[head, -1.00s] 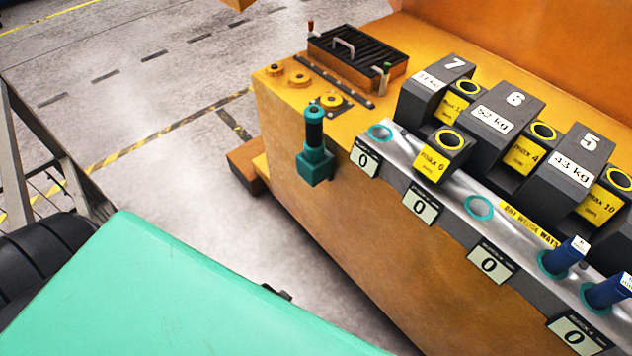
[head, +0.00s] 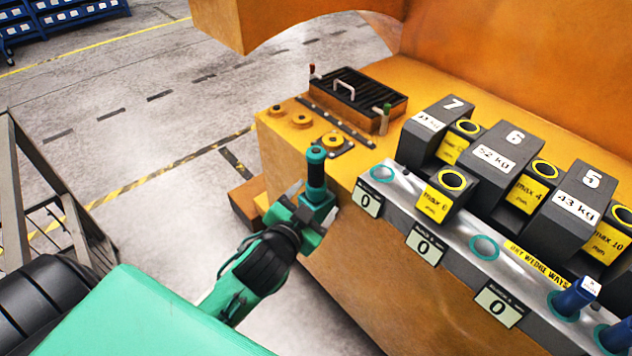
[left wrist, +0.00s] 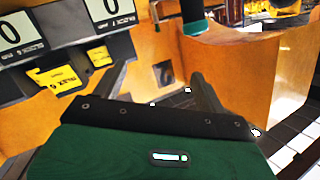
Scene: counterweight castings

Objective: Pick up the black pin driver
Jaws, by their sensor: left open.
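The black pin driver (head: 316,174) has a black grip with a teal top. It stands upright in a teal holder (head: 318,205) on the near left corner of the orange machine. My left gripper (head: 312,212) is open beside the holder, below the black grip, and partly covers the holder. I cannot tell whether it touches. In the left wrist view a black and teal part of the driver (left wrist: 192,11) shows at the top edge, beyond the open fingers. Nothing is between the fingers there. My right gripper is not in view.
Dark numbered weights (head: 508,160) and a yellow-labelled block (head: 443,195) stand on the machine to the right. Displays reading 0 (head: 426,243) line its side. Blue-handled pins (head: 572,298) stand at the lower right. Open floor (head: 150,190) lies to the left.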

